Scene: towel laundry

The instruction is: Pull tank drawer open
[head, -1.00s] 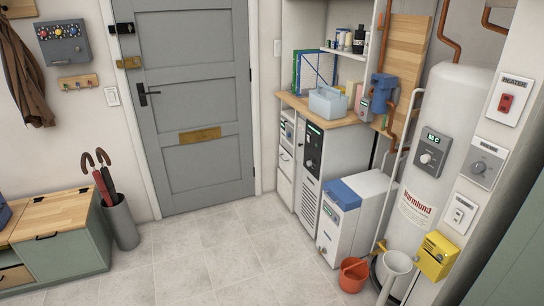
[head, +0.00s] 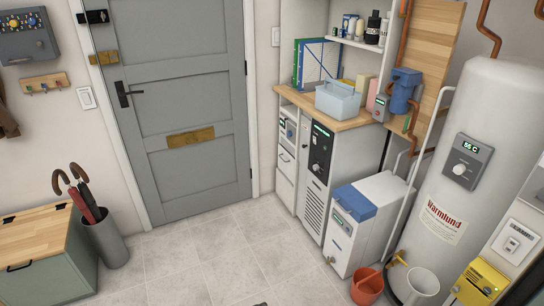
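I cannot tell for sure which front is the tank drawer. A tall white unit (head: 315,195) with a black control panel (head: 320,149) and a vented front stands under the wooden counter. A low white unit (head: 345,240) with a blue lid (head: 349,202) and a small display stands to its right. Left of the tall unit, a narrow column has a shut white drawer (head: 287,160) with a dark handle and another white front (head: 285,191) below it. No front looks pulled out. My gripper cannot be made out; only a small dark shape touches the bottom edge.
A white water tank (head: 455,170) stands at right, with a red bucket (head: 367,286), a white pail (head: 414,286) and a yellow box (head: 478,284) near its base. A grey door (head: 185,105), umbrella stand (head: 108,241) and wooden-topped bench (head: 38,236) are left. The tiled floor (head: 205,258) is clear.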

